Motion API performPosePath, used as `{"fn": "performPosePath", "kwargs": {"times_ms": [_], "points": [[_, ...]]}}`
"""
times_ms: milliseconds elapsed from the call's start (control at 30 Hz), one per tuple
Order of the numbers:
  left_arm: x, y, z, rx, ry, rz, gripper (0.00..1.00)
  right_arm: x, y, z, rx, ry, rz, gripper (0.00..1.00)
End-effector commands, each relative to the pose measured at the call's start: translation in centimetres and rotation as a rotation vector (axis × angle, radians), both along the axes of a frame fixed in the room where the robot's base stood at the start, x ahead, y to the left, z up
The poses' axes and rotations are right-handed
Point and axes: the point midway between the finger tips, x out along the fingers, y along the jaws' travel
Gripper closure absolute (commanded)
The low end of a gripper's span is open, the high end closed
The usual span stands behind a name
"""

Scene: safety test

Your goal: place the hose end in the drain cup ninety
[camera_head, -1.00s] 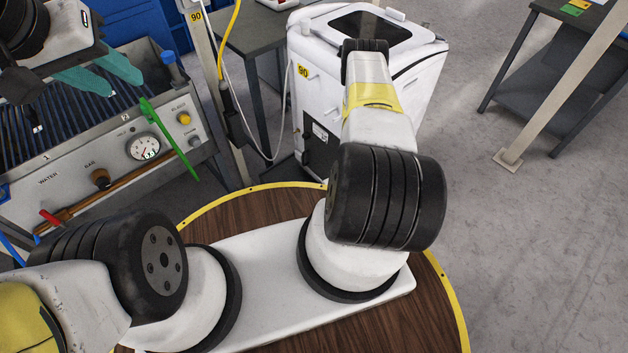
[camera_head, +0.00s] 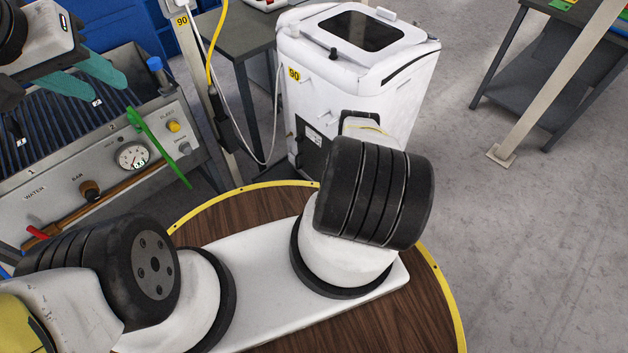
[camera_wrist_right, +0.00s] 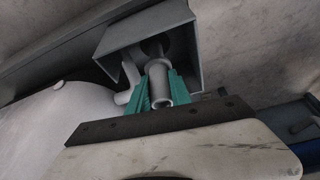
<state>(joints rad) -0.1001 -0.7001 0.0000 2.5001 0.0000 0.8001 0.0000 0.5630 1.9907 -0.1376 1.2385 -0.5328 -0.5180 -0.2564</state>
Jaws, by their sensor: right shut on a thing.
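In the right wrist view my right gripper (camera_wrist_right: 160,88) has its teal fingers closed on either side of a short grey tube, seemingly the hose end (camera_wrist_right: 161,80). The tube is at the mouth of a grey square box (camera_wrist_right: 188,62), with a dark round opening behind it. A pale bent pipe (camera_wrist_right: 129,78) lies just left of the tube. Whether this box is the drain cup, I cannot tell. In the head view the right gripper is hidden behind my arm. My left gripper (camera_head: 108,91) has teal fingers apart and empty, above the ribbed sink.
A white machine (camera_head: 330,95) marked 90 stands beyond my right arm. Left of it are a post (camera_head: 205,70) marked 90, a yellow hose (camera_head: 214,50) and a white cord. A panel with a gauge (camera_head: 133,156) is at left.

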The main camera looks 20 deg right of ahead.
Motion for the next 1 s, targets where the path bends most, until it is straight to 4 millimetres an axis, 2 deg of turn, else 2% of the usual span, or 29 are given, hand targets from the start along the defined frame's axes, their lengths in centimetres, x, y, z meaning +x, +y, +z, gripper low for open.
{"fn": "performPosePath", "kwargs": {"times_ms": [100,433,467,567,1000], "points": [[0.0,0.0,0.0,0.0,0.0,0.0,0.64,0.02,-0.03,-0.79,0.0,-0.001,-0.002,1.0],[0.0,0.0,0.0,0.0,0.0,0.0,0.64,0.01,-0.04,-1.0,-0.001,0.0,-0.001,1.0],[0.0,0.0,0.0,0.0,0.0,0.0,0.64,0.01,-0.04,-1.05,-0.001,0.0,-0.001,0.73],[0.0,0.0,0.0,0.0,0.0,0.0,0.64,0.03,-0.04,-1.0,-0.001,0.0,-0.001,0.53],[0.0,0.0,0.0,0.0,0.0,0.0,0.64,-0.09,-0.08,-0.41,0.0,0.0,0.0,0.53]]}}
